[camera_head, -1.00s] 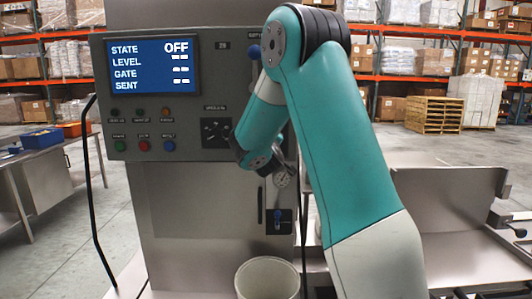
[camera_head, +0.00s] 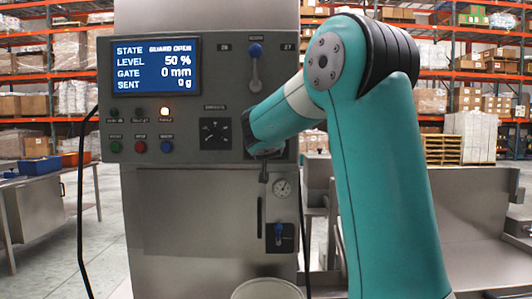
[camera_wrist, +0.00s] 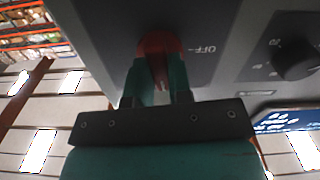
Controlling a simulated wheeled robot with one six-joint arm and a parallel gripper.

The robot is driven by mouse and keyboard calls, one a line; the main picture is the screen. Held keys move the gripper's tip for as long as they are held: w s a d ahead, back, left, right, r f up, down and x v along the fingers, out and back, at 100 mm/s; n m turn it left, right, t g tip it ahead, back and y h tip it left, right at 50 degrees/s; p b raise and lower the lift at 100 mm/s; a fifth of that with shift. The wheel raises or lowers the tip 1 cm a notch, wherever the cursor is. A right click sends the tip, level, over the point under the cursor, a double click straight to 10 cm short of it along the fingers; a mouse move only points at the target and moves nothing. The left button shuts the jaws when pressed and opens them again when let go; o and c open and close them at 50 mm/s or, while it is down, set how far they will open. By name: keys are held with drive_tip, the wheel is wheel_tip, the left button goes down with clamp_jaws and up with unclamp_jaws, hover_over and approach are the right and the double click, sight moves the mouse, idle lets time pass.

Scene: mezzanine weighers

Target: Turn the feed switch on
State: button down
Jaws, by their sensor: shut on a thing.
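A red switch handle (camera_wrist: 152,45) on the grey panel shows in the wrist view, with the word OFF printed beside it. I take it to be the feed switch. My gripper (camera_wrist: 160,80) is shut on this handle, its two teal fingers on either side of it. In the head view my arm hides the switch and most of the gripper. The display (camera_head: 155,66) on the control panel reads STATE GUARD OPEN, LEVEL 50 %, GATE 0 mm and SENT 0 g. An amber lamp (camera_head: 165,112) below it is lit.
A black dial (camera_wrist: 296,60) sits close to the switch in the wrist view. A pale bucket (camera_head: 267,290) stands below.

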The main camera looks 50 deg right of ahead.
drive_tip(key=shift+f+m+b, duration=0.2)
drive_tip(key=shift+m+b, duration=0.4)
drive_tip(key=shift+b, duration=0.1)
drive_tip(key=shift+r, duration=0.1)
drive_tip(key=c, duration=1)
unclamp_jaws()
drive_tip(key=shift+c, duration=0.2)
drive_tip(key=b+v, duration=0.4)
drive_tip(key=v, duration=1.3)
drive_tip(key=shift+s, duration=0.2)
drive_tip(key=shift+a, duration=0.15)
